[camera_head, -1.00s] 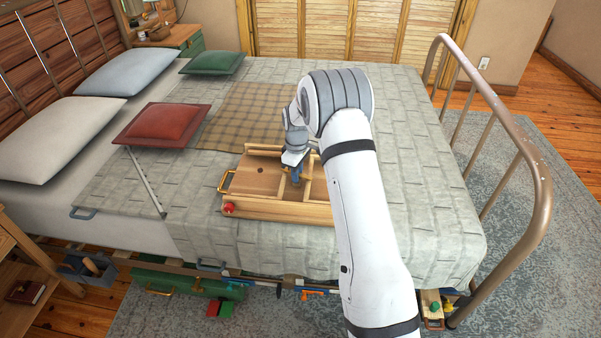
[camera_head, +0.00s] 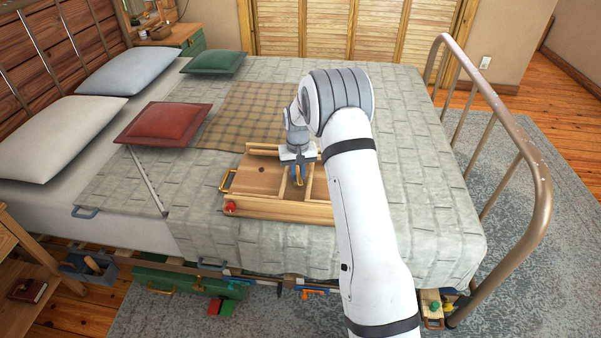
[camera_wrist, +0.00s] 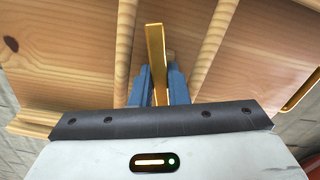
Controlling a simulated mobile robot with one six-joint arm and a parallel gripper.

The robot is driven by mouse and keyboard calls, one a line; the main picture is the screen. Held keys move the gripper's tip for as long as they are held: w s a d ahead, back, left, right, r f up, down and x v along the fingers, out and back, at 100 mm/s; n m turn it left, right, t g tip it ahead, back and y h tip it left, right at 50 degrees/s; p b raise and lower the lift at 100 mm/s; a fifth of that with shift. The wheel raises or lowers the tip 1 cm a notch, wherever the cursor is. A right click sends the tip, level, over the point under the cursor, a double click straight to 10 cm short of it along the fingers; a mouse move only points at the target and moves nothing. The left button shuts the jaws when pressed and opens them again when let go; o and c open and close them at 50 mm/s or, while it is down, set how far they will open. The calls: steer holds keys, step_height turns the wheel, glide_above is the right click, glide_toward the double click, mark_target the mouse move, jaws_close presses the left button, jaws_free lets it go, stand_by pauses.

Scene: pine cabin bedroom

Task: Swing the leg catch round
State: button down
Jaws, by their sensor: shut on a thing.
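A wooden tray-like piece (camera_head: 258,183) with raised rails lies on the bed, with a brass handle at its left end and a red knob (camera_head: 230,207) at its near left corner. My gripper (camera_head: 297,178) points down over its middle. In the wrist view, the blue fingers (camera_wrist: 158,88) are shut on a flat brass bar, the leg catch (camera_wrist: 156,52). The catch stands between two wooden rails, roughly in line with them. Its lower end is hidden between the fingers. My arm covers the right end of the wooden piece in the head view.
The bed's quilt (camera_head: 400,130) is clear around the wooden piece. A red pillow (camera_head: 165,124) lies to its left and a plaid blanket (camera_head: 250,115) behind it. A metal footboard rail (camera_head: 535,190) stands at the right.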

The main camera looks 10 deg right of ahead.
mark_target(298, 173)
steer(key=shift+m, duration=1.1)
steer(key=c, duration=1.4)
jaws_free()
steer(key=shift+r, duration=0.35)
step_height(298, 173, up, 7)
steer(key=shift+r+p, duration=0.1)
steer(key=shift+p, duration=0.3)
